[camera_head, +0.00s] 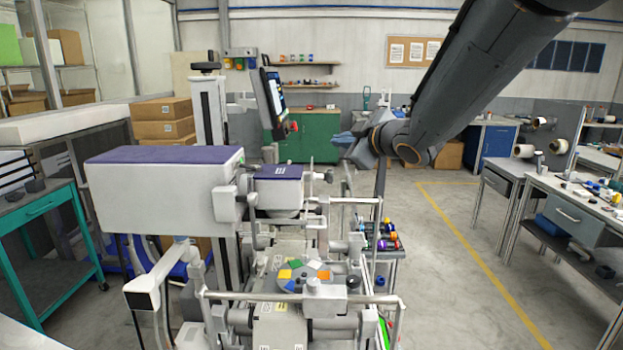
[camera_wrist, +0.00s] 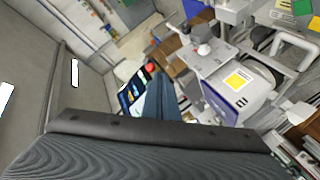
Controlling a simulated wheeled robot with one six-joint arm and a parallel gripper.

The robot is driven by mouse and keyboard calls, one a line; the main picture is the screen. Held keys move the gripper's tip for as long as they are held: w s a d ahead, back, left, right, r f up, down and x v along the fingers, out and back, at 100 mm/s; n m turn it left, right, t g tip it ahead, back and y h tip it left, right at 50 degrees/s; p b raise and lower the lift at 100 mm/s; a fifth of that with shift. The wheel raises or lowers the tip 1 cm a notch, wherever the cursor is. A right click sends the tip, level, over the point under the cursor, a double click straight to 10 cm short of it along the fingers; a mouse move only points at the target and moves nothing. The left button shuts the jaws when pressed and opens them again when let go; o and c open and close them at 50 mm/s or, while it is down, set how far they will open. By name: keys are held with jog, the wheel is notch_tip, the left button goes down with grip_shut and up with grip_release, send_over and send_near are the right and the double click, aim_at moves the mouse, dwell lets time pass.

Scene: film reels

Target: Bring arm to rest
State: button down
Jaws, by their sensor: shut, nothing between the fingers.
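My arm reaches in from the upper right of the head view and is raised above the machine. My gripper (camera_head: 345,138) is at its end, pointing left, in the air to the right of the tilted screen. In the wrist view my gripper (camera_wrist: 160,95) shows as blue-grey fingers closed together with nothing between them. The fingers seem to overlap the screen (camera_wrist: 132,92) in that view; whether they touch it I cannot tell. The screen also shows in the head view (camera_head: 273,92).
A large machine with a purple-topped housing (camera_head: 165,155) and metal rails fills the centre left. A small rack of coloured items (camera_head: 385,238) stands at its right side. A teal table (camera_head: 45,205) is at left, a workbench (camera_head: 560,195) at right.

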jog(key=s+d+f+m+g+h, duration=0.25)
jog(key=s+d+f+m, duration=0.2)
jog(key=f, duration=0.25)
jog(key=s+d+f+m+g+h, duration=0.1)
jog(key=s+d+f+m+h, duration=0.4)
jog(key=f, duration=0.3)
jog(key=s+d+f+m+g+b, duration=0.1)
jog(key=s+f+g, duration=0.3)
jog(key=s+f, duration=0.4)
jog(key=s+d+f+m+g+b, duration=0.1)
jog(key=s+f+m+g, duration=0.3)
jog(key=s+f, duration=0.4)
jog(key=s+b, duration=0.1)
jog(key=s, duration=0.5)
jog(key=shift+d+f+g+b, duration=0.25)
jog(key=shift+d+g+b, duration=0.05)
jog(key=shift+g+b, duration=0.1)
